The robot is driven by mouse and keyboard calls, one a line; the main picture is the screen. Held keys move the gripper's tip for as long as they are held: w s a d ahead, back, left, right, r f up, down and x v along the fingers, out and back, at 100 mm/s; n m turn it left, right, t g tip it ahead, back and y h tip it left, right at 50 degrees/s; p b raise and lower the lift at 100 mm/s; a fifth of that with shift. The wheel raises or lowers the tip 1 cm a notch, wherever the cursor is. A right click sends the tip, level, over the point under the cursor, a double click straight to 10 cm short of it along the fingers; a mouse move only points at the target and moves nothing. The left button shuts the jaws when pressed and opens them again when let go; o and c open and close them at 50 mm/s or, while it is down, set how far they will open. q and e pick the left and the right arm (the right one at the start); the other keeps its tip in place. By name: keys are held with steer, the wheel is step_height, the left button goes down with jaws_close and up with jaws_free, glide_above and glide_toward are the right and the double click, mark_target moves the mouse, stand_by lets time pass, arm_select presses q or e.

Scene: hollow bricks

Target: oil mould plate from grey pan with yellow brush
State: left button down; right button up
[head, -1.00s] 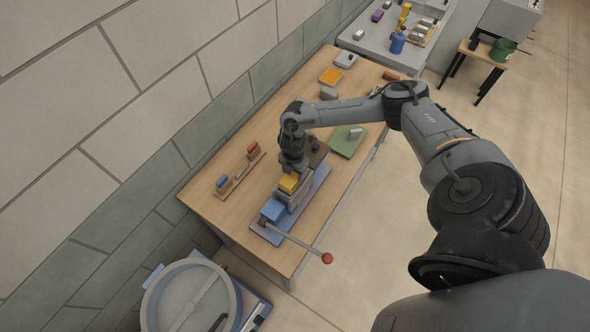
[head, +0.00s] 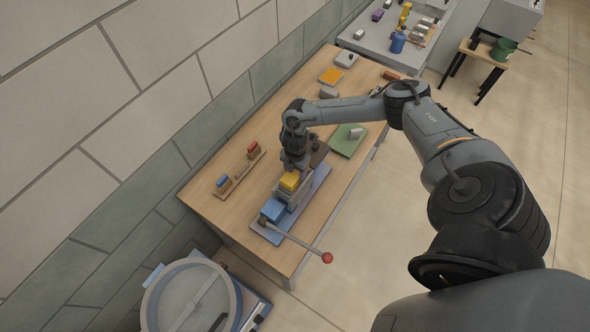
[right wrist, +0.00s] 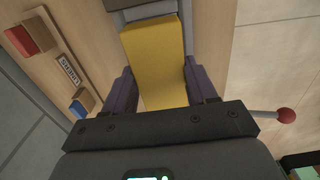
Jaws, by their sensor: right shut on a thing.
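My right gripper (head: 292,171) is shut on the yellow brush (head: 289,181), low over the press on the wooden table. In the right wrist view, the yellow brush (right wrist: 155,55) sits between the two dark fingers of the gripper (right wrist: 160,88). Under the brush is a grey block-like part of the press (head: 291,194), which seems to carry the mould plate; the plate itself is mostly hidden, and contact with it cannot be made out. A grey pan-like item (head: 346,60) stands at the table's far end. My left gripper is not in view.
The press's blue base (head: 317,187) carries a lever with a red knob (head: 327,258) reaching past the table's front edge. A rack (head: 240,174) with blue and red blocks lies to the left. A green board (head: 346,143) lies right of the gripper. A round drum (head: 190,298) stands below the table.

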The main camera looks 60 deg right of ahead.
steer(key=shift+r+p, duration=1.5)
steer(key=shift+r, duration=2.5)
